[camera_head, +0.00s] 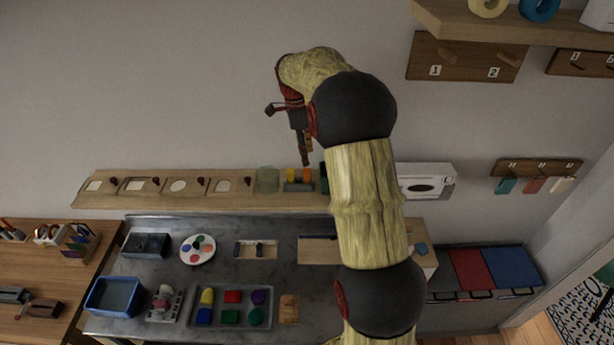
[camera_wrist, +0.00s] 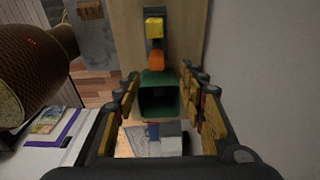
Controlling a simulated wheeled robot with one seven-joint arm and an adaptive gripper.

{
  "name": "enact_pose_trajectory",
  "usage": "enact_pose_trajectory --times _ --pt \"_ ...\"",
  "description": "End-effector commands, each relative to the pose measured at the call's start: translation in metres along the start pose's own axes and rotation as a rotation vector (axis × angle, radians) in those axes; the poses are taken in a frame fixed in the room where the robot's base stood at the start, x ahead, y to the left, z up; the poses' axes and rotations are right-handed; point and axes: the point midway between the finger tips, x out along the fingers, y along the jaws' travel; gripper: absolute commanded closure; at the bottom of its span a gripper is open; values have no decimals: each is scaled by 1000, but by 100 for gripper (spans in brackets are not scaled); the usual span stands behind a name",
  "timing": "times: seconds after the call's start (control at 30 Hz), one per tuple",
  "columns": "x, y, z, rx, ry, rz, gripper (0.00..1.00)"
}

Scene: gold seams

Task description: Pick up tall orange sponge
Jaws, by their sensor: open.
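The tall orange sponge (camera_head: 305,175) stands on the wall shelf beside a yellow one (camera_head: 291,174), in a grey holder. In the wrist view the orange sponge (camera_wrist: 155,58) is between the yellow block (camera_wrist: 154,28) and a dark green open container (camera_wrist: 158,80). My gripper (camera_head: 304,160) hangs above the shelf close to the sponges, pointing down. In the wrist view its fingers (camera_wrist: 161,75) are spread wide, with nothing held between them. The green container lies between the fingers in that view, and the orange sponge appears just past the tips.
The shelf (camera_head: 130,198) runs along the wall, with a glass jar (camera_head: 266,179) left of the sponges. A white box (camera_head: 426,182) is right of my arm. The grey worktop below holds trays and blocks. The wall above the shelf's left part is clear.

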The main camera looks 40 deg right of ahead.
Motion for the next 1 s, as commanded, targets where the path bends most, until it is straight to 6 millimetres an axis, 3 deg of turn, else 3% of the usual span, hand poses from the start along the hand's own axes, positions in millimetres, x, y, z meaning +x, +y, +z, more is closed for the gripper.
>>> enact_pose_trajectory --times 0.5,0.8,1.0 --pt "61 6 4 -3 0 1 59" --pt "67 6 4 -3 -1 0 59" --pt "66 5 4 -3 -1 0 70"
